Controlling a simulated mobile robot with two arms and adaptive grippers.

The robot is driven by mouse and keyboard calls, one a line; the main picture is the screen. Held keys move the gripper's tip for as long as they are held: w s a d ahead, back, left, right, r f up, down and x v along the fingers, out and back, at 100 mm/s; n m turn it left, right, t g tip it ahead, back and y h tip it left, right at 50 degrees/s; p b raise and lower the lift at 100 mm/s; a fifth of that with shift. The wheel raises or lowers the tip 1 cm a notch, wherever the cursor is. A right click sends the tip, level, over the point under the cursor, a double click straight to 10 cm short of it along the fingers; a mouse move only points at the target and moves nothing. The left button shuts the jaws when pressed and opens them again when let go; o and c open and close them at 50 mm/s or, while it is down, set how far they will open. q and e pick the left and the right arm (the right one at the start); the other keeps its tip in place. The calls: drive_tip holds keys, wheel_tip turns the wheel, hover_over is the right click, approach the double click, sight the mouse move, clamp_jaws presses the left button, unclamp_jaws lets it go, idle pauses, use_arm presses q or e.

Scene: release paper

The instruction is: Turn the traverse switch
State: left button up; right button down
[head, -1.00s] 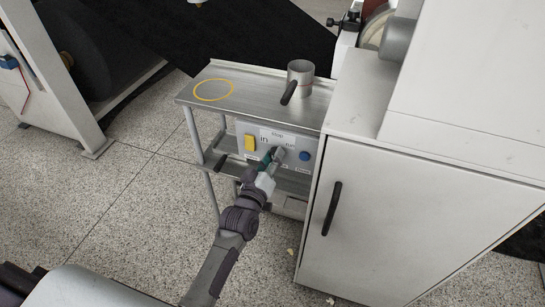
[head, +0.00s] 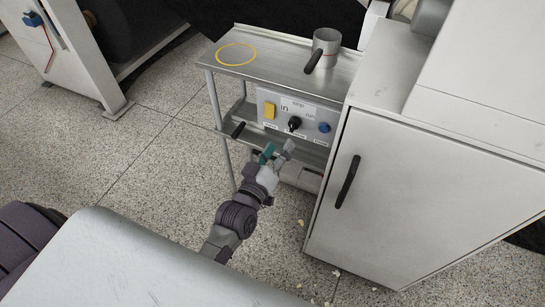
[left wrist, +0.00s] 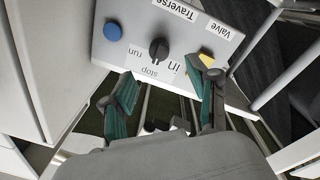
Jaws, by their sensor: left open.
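The traverse switch is a black rotary knob (head: 294,124) on a grey control panel (head: 310,112). In the left wrist view the knob (left wrist: 159,49) shows upside down, with "run", "stop" and "in" labels around it and a "Traverse" label (left wrist: 176,10) beside it. I cannot tell for sure which label it points at. My left gripper (head: 277,152) is open and empty, in front of and below the panel, apart from the knob. In the left wrist view its teal-padded fingers (left wrist: 165,88) stand spread, with the knob beyond the gap between them. My right gripper is not in view.
A yellow switch (head: 270,111) and a blue button (head: 324,127) flank the knob. A metal shelf (head: 275,65) above holds a metal cup (head: 326,43) with a black handle. A white cabinet (head: 410,190) stands close on the right. Open speckled floor lies to the left.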

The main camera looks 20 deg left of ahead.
use_arm(q)
drive_tip(key=s, duration=0.3)
drive_tip(key=shift+s+a, duration=0.15)
drive_tip(key=shift+s, duration=0.25)
drive_tip(key=shift+f, duration=0.1)
drive_tip(key=s+d+f+m+g, duration=0.1)
drive_tip(key=s+f+m+g, duration=0.25)
drive_tip(key=f, duration=0.85)
drive_tip(key=s+f+m+g, duration=0.2)
drive_tip(key=s+f+g, duration=0.3)
drive_tip(key=f, duration=0.8)
drive_tip(key=s+a+f+m+g, duration=0.3)
drive_tip(key=s+f+g, duration=0.4)
drive_tip(key=s+f, duration=0.75)
drive_tip(key=s+a+r+g+p, duration=0.1)
drive_tip(key=s+r+p, duration=0.1)
drive_tip(key=s+p, duration=0.5)
drive_tip(key=s+a+r+g+y+p, duration=0.1)
drive_tip(key=s+a+r+p, duration=0.1)
drive_tip(key=s+p, duration=0.5)
drive_tip(key=shift+s+a+m, duration=0.25)
drive_tip(key=shift+s+m, duration=0.2)
drive_tip(key=shift+s, duration=0.55)
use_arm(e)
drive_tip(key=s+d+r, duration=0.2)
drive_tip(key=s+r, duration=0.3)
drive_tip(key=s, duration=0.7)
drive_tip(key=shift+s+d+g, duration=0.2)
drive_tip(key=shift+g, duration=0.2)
